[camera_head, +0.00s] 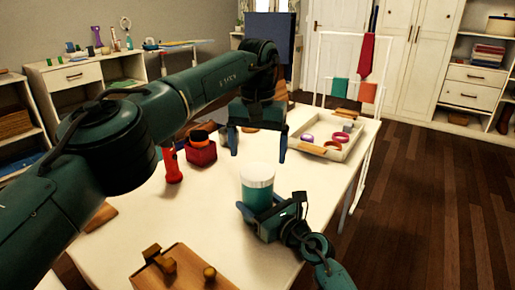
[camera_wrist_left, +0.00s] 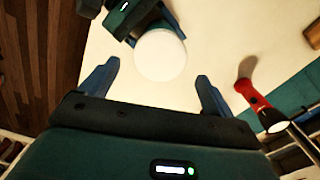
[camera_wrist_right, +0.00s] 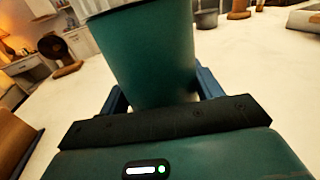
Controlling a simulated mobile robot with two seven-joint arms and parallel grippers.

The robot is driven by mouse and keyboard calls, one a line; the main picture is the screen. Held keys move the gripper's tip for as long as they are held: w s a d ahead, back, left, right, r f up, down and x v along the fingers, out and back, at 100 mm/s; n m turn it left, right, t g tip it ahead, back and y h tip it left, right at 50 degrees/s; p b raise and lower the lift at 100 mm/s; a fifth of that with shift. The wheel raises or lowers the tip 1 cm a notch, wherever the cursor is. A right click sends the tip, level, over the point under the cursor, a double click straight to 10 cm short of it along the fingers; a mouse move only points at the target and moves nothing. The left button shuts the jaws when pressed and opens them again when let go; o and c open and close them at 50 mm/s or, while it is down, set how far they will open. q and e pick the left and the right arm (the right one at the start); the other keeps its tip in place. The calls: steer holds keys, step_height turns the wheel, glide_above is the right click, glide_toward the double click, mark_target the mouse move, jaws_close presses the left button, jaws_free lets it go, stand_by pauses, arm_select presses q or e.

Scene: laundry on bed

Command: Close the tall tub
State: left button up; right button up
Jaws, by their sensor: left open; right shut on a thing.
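The tall tub (camera_head: 258,197) is teal and stands upright on the white table. A white round lid (camera_head: 257,173) sits on its top; I cannot tell whether it is screwed tight. My right gripper (camera_wrist_right: 160,92) is shut on the tub's body, which fills the right wrist view (camera_wrist_right: 150,55). My left gripper (camera_head: 257,150) is open and empty, pointing down above the lid and apart from it. In the left wrist view the lid (camera_wrist_left: 160,54) lies ahead, roughly between the open fingers (camera_wrist_left: 157,76).
A tray (camera_head: 345,152) with rings lies behind right. A wooden board (camera_head: 190,278) with knobs lies at the front.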

arm_select(q)
steer(key=n, duration=0.5)
steer(key=shift+r, duration=0.25)
steer(key=n, duration=0.4)
steer(key=shift+r, duration=0.2)
steer(key=n, duration=0.7)
steer(key=shift+w+r, duration=0.1)
steer(key=shift+r, duration=0.15)
steer(key=n, duration=0.4)
steer(key=shift+r, duration=0.2)
steer(key=n, duration=0.6)
steer(key=shift+r+n, duration=0.2)
steer(key=shift+n, duration=0.1)
steer(key=n, duration=0.4)
steer(key=shift+r, duration=0.15)
steer(key=n, duration=0.6)
steer(key=shift+r, duration=0.2)
steer(key=n, duration=0.5)
steer(key=shift+r, duration=0.15)
